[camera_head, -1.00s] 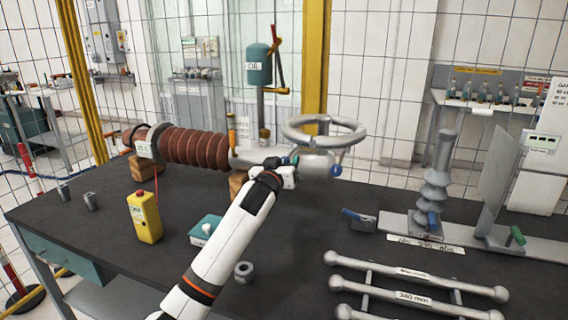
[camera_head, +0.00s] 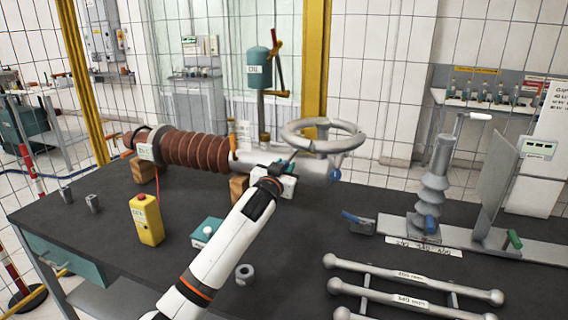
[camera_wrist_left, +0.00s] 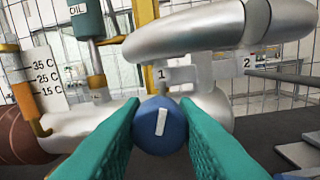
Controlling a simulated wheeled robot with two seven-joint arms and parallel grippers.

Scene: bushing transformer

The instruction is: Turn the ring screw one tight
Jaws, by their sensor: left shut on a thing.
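The blue ring screw one (camera_wrist_left: 160,125), a round head with a white line mark, sits under the label "1" in the left wrist view. The line stands nearly upright, tilted slightly. My left gripper (camera_wrist_left: 160,135) has its teal fingers on both sides of the head, shut on it. In the head view my left gripper (camera_head: 284,172) is at the grey end of the bushing (camera_head: 195,150), below the grey ring (camera_head: 323,134), and it hides the screw. A second blue screw (camera_head: 336,174) shows farther right under the ring. My right gripper is not in view.
A yellow control box (camera_head: 147,220), a teal box (camera_head: 206,231) and a nut (camera_head: 244,273) are on the dark table. Grey bars (camera_head: 415,279) lie at the front right. A grey ribbed post (camera_head: 433,190) stands at the right.

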